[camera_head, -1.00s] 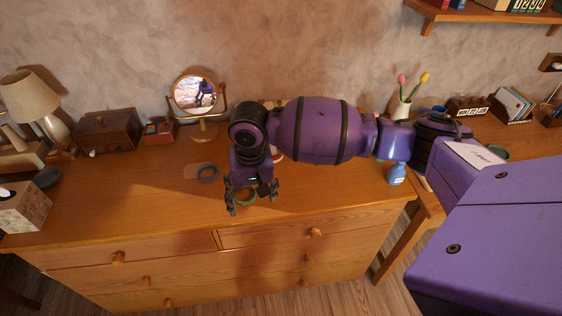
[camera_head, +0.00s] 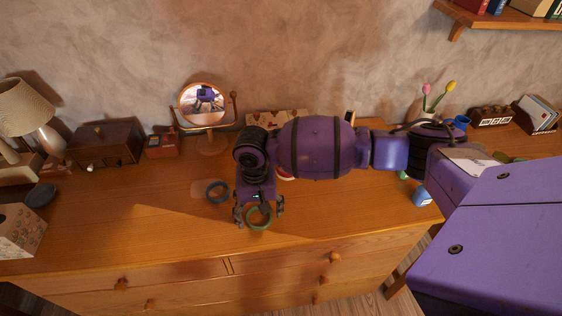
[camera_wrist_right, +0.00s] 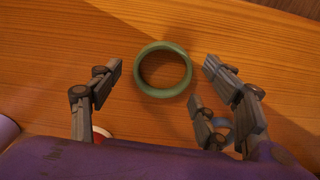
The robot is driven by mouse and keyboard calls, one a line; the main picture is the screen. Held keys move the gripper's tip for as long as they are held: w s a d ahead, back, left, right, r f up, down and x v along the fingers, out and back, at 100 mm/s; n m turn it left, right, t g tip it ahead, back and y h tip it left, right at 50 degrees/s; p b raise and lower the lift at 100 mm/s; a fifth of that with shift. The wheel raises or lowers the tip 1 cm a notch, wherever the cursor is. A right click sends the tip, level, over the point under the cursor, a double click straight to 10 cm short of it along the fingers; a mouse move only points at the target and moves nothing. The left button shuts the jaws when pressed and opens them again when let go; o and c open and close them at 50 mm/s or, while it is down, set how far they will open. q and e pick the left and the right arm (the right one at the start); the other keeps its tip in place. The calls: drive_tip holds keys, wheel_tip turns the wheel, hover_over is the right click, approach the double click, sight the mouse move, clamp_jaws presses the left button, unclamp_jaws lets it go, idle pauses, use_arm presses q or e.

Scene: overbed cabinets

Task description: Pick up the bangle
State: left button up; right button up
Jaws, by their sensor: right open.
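The green bangle (camera_head: 258,228) lies flat on the wooden dresser top, near its front edge. In the right wrist view the bangle (camera_wrist_right: 163,93) shows as a whole ring, centred between the fingers. My right gripper (camera_head: 260,213) points down over the bangle, open and empty. In the right wrist view the fingers of the right gripper (camera_wrist_right: 163,70) stand on either side of the ring, with gaps and no clear contact. The height of the fingertips above the wood is hard to tell. My left gripper is out of view.
A dark ring-shaped item (camera_head: 217,191) lies just left of my gripper. A round mirror (camera_head: 203,103), a wooden box (camera_head: 106,146) and a lamp (camera_head: 28,108) stand behind. A blue bottle (camera_head: 422,197) stands to the right.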

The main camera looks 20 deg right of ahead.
drive_tip(key=shift+w+f, duration=0.1)
drive_tip(key=shift+f, duration=0.2)
drive_tip(key=c, duration=1)
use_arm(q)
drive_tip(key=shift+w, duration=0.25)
use_arm(e)
drive_tip(key=shift+c, duration=0.2)
